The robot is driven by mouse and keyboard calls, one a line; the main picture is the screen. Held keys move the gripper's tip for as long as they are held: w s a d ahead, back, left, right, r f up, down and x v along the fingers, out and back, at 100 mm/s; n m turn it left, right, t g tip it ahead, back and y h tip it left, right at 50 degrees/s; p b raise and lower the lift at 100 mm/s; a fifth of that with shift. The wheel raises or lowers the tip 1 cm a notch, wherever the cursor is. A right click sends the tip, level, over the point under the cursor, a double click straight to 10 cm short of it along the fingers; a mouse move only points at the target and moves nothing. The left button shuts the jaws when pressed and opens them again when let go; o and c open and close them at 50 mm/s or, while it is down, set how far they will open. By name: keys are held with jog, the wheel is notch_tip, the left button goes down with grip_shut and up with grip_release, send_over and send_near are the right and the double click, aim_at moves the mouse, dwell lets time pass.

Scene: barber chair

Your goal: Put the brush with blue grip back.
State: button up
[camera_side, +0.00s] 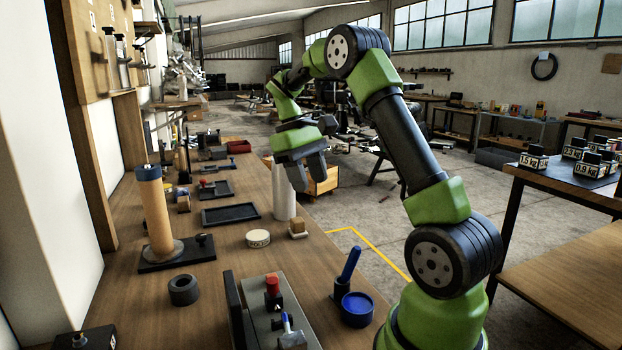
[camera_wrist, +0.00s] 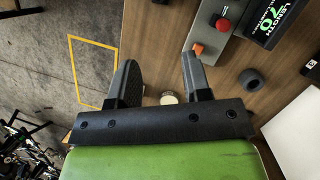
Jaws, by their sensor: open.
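The blue-gripped brush (camera_side: 350,264) stands tilted at the front edge of the bench in the side view. My gripper (camera_side: 307,174) is open and empty, well above the bench and farther back than the brush. In the wrist view my two fingers (camera_wrist: 160,62) are spread with nothing held between them. I do not make out the brush in the wrist view.
A white cylinder (camera_side: 284,196) stands near my fingers in the side view. A round labelled tin (camera_side: 258,239), a small wooden block (camera_side: 298,230), a dark ring (camera_side: 183,290) and a grey fixture with a red knob (camera_side: 272,284) are on the bench. A dark tray (camera_side: 231,214) lies farther back.

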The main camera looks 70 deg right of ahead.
jog(key=s+a+r+t, duration=0.1)
jog(key=a+r+t, duration=0.25)
jog(key=a, duration=0.35)
jog(key=s+a+r+t, duration=0.2)
jog(key=a+r, duration=0.2)
jog(key=a, duration=0.3)
jog(key=s+a+t+y, duration=0.1)
jog(key=s+a+t, duration=0.4)
jog(key=s+a, duration=0.2)
jog(key=shift+s+a+f+y, duration=0.2)
jog(key=shift+s+a+y, duration=0.1)
jog(key=shift+a, duration=0.3)
jog(key=shift+t, duration=0.25)
